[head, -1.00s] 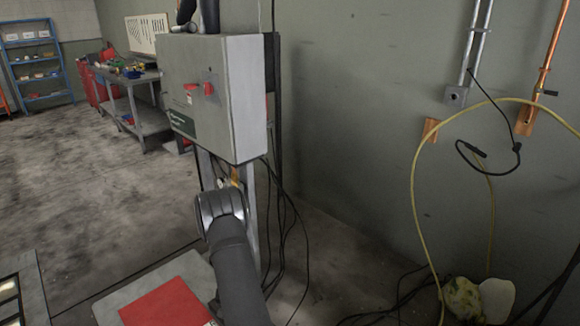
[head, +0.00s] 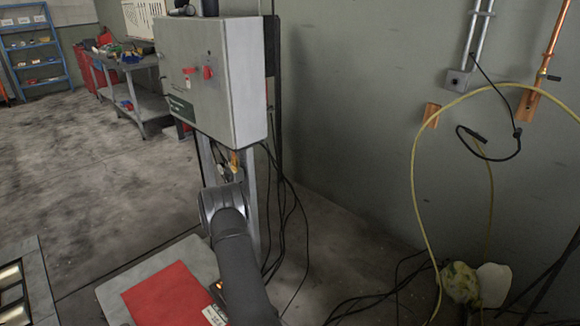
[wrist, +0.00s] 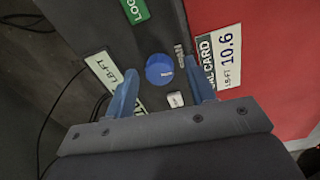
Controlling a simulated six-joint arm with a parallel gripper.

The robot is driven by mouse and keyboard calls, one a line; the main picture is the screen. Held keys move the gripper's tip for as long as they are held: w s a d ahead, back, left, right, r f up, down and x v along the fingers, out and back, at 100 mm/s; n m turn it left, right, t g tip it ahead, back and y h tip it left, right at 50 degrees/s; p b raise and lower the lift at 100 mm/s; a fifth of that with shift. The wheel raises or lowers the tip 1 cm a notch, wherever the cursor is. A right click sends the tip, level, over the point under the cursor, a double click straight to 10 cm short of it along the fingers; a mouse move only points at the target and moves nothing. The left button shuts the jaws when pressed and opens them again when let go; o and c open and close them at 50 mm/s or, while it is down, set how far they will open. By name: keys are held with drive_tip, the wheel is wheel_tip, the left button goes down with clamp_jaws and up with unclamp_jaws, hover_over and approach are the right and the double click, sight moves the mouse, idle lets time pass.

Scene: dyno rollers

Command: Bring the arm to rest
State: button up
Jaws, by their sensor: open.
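My arm (head: 238,255) rises from the bottom of the head view in front of the grey cabinet's post. My gripper is not visible in the head view. In the wrist view my gripper (wrist: 162,72) is open, its two blue fingers spread apart. A blue knob (wrist: 160,69) on a dark panel shows between the fingers. I cannot tell how far away it is, and I see nothing held.
A red card (head: 168,293) lies on a grey surface left of my arm; its printed label (wrist: 218,57) shows in the wrist view. A grey cabinet (head: 235,85) stands behind my arm. Black cables (head: 283,210) hang beside it. Open floor (head: 100,190) lies left.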

drive_tip(key=n, duration=0.6)
idle(0.4)
idle(0.4)
drive_tip(key=o, duration=1.1)
drive_tip(key=d+r+m+t+y, duration=0.15)
drive_tip(key=d+r, duration=0.25)
drive_tip(key=r, duration=0.5)
drive_tip(key=s+d+r+m+t+y, duration=0.1)
drive_tip(key=d+r+m, duration=0.15)
drive_tip(key=r, duration=0.75)
drive_tip(key=d+r+m+t+y, duration=0.1)
drive_tip(key=d+r, duration=0.3)
drive_tip(key=r, duration=0.5)
drive_tip(key=x, duration=0.9)
drive_tip(key=shift+s+f, duration=0.15)
drive_tip(key=shift+f, duration=0.3)
drive_tip(key=shift+d+r+g, duration=0.1)
drive_tip(key=shift+g, duration=0.15)
drive_tip(key=v, duration=0.9)
drive_tip(key=shift+r, duration=0.4)
